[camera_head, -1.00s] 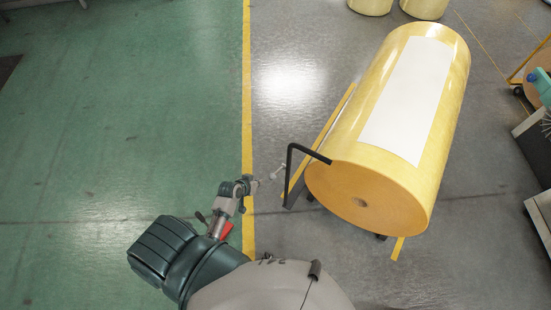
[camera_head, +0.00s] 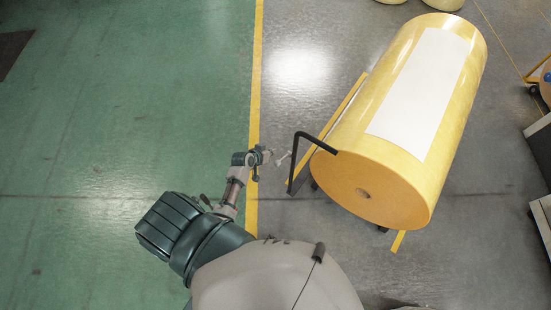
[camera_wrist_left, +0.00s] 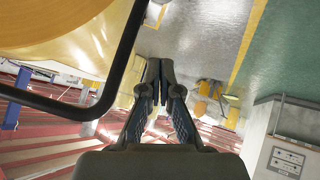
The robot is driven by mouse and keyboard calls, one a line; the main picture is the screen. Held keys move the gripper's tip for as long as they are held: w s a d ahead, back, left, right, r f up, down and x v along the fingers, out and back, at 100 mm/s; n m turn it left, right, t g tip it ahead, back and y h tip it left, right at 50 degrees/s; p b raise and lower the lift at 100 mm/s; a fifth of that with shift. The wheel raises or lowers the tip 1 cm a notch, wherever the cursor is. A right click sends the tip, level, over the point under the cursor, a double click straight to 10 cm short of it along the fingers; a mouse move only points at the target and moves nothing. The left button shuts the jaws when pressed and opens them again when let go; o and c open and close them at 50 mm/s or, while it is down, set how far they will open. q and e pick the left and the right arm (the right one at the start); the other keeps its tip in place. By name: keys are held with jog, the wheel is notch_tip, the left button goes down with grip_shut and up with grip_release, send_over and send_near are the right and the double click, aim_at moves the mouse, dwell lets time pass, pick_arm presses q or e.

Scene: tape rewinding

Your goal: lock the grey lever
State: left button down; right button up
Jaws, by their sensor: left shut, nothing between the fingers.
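The black bar (camera_wrist_left: 125,50) crosses the upper left there, beside the roll (camera_wrist_left: 55,25). I cannot make out the lever in that view. My right gripper is not in view.
A yellow line (camera_head: 254,90) divides the green floor (camera_head: 120,90) from the grey floor. The roll lies on a low stand with a yellow edge (camera_head: 347,105). More rolls (camera_head: 442,3) stand at the back. The green floor at left is clear.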

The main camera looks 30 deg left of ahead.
aim_at(276, 161)
pick_arm(q)
jog(key=shift+w+d+f, duration=0.15)
jog(key=shift+d+f, duration=0.1)
jog(key=shift+f, duration=0.8)
jog(key=shift+w+d+f, duration=0.2)
jog(key=shift+d+f, duration=0.1)
jog(key=shift+f, duration=0.75)
jog(key=shift+w+d+f, duration=0.15)
jog(key=shift+d+f, duration=0.1)
jog(key=shift+f, duration=0.8)
jog(key=shift+b, duration=0.3)
